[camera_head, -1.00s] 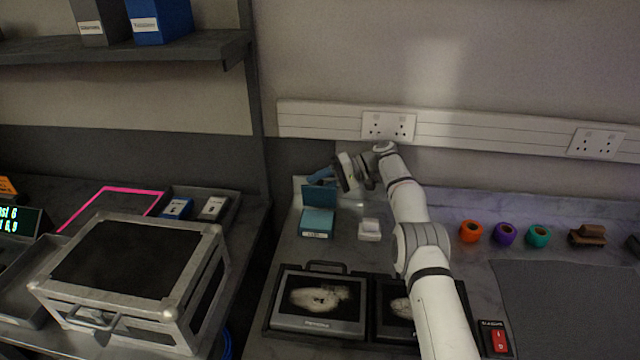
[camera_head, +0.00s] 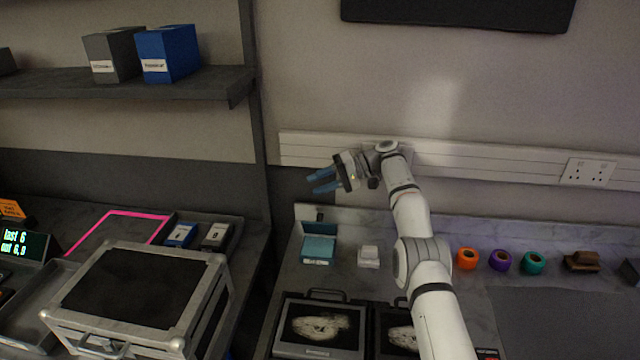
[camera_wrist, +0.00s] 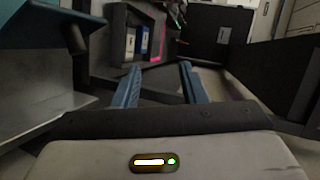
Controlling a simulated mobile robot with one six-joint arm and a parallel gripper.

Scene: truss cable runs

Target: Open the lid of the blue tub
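The blue tub (camera_head: 318,251) is a small teal box with a pale front label, on the worktop at the back, near its left end. Its teal lid (camera_head: 320,229) stands raised at the tub's back edge. A large teal surface (camera_wrist: 45,25) close at the upper left of the wrist view looks like the lid. My gripper (camera_head: 319,181) is above and behind the tub, pointing left, apart from the lid. Its two blue fingers are spread with nothing between them, as the wrist view (camera_wrist: 161,82) also shows.
A small white box (camera_head: 369,256) stands right of the tub. Cases with screens (camera_head: 318,326) lie in front. Orange (camera_head: 467,259), purple and teal rolls sit to the right. A dark upright post (camera_head: 254,130) and the wall trunking (camera_head: 480,162) are near my arm.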

